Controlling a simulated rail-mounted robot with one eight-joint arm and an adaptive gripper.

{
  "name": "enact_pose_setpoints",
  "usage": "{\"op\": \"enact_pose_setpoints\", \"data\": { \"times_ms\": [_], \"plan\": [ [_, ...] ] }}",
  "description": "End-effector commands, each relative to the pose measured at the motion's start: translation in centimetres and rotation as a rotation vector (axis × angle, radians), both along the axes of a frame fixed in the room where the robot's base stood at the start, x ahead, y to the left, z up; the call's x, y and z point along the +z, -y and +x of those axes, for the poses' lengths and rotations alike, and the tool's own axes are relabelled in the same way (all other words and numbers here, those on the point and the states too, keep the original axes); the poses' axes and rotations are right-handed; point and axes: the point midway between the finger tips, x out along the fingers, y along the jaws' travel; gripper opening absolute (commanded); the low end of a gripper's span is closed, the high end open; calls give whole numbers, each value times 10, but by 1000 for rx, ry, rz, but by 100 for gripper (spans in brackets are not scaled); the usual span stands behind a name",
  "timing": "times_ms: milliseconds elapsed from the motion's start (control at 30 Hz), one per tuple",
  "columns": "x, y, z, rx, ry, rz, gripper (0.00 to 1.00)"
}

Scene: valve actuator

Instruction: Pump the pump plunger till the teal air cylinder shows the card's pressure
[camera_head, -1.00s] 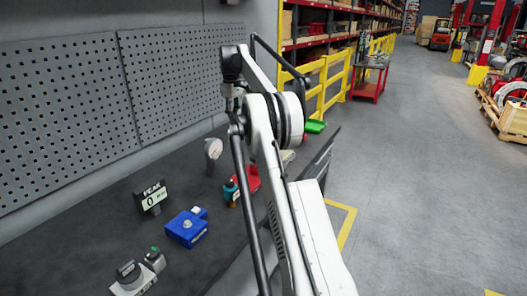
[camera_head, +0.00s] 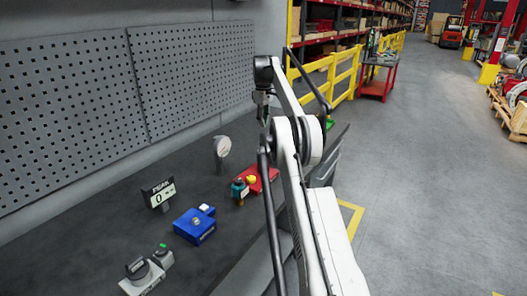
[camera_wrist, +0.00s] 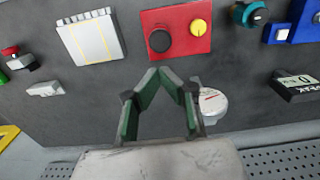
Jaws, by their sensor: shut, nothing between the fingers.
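My gripper (camera_wrist: 160,72) is shut with nothing between its green fingertips, above the bench. In the wrist view, the red block (camera_wrist: 180,50) with a black round knob and a yellow knob lies just beyond the fingertips. A teal part (camera_wrist: 252,14), perhaps the teal air cylinder, is to its right; it also shows in the head view (camera_head: 238,191). I cannot tell which part is the pump plunger. A white round dial (camera_wrist: 212,103) with a red mark is right of the fingers. No pressure card is clearly identifiable.
A black PEAK display (camera_head: 160,194) reading 0 and a blue box (camera_head: 195,225) stand on the dark bench. A grey unit (camera_head: 143,275) is in front. A white panel (camera_wrist: 92,38) and small red and green buttons (camera_wrist: 12,55) lie left in the wrist view. A pegboard (camera_head: 70,110) backs the bench.

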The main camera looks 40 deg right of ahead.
Motion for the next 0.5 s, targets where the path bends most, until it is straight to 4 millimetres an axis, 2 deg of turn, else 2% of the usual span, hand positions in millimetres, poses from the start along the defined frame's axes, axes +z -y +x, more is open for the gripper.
{"op": "enact_pose_setpoints", "data": {
  "times_ms": [167, 500],
  "plan": [
    [-18, 0, 0, 0, 0, 0, 0],
    [-75, 0, 0, 0, 0, 0, 0]
  ]
}}
